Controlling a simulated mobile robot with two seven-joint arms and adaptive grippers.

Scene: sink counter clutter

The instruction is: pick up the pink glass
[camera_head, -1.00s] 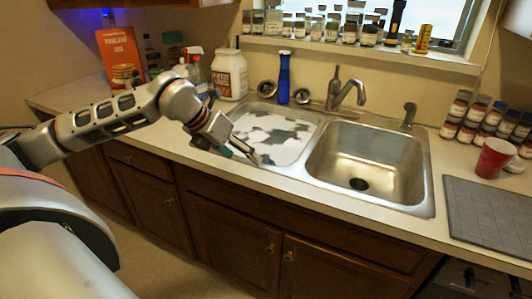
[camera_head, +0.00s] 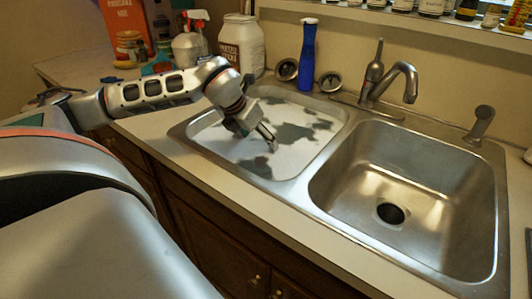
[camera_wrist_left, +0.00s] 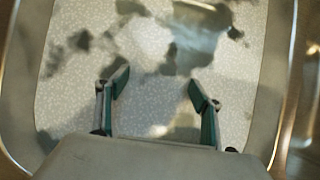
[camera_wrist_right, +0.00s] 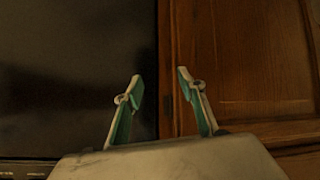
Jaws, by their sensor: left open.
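I cannot make out a pink glass in any view now. My left gripper (camera_head: 271,142) is over the left sink basin, pointing down at the white and grey patched surface (camera_head: 235,148) in it. In the left wrist view the fingers of the left gripper (camera_wrist_left: 157,86) are apart with nothing between them, above the speckled, patched surface (camera_wrist_left: 60,100). My right gripper (camera_wrist_right: 160,85) shows only in the right wrist view. Its fingers are apart and empty, in front of a wooden cabinet door (camera_wrist_right: 240,60) and a dark panel (camera_wrist_right: 70,80).
The right basin (camera_head: 400,180) is empty. Behind the sink stand a blue bottle (camera_head: 308,55), the faucet (camera_head: 375,85) and a sprayer (camera_head: 480,122). A white jar (camera_head: 242,45) and a spray bottle (camera_head: 188,45) stand at the back left. The front counter edge is clear.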

